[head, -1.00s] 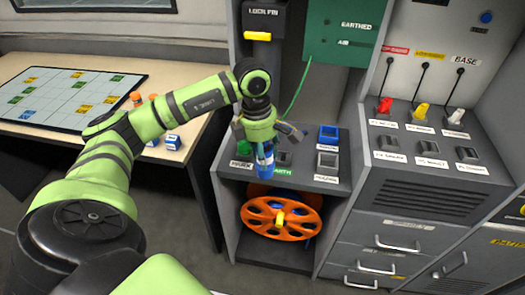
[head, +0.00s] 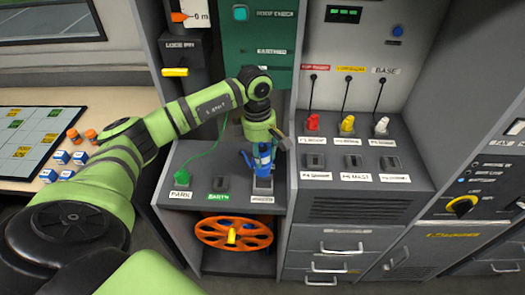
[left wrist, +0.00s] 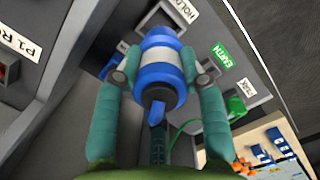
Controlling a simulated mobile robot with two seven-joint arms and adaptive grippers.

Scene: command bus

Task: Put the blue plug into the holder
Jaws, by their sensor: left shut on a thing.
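The blue plug (head: 263,157), with a pale band, is held by my left gripper (head: 264,144) above the right end of the low grey panel. In the left wrist view the plug (left wrist: 158,72) sits between the two teal fingers, which close on its sides. The holder (head: 262,184) is a grey socket above a white label, directly below the plug in the head view. Part of the holder (left wrist: 160,17) shows beyond the plug in the left wrist view, and the plug hides the rest. I cannot tell whether the plug touches it. My right gripper is out of view.
The EARTH socket (head: 221,184) and green plug (head: 182,177) with its cable are left of the holder. An orange reel (head: 234,234) sits below. Red, yellow and white plugs (head: 347,124) stand on the right panel. A table (head: 140,108) is at left.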

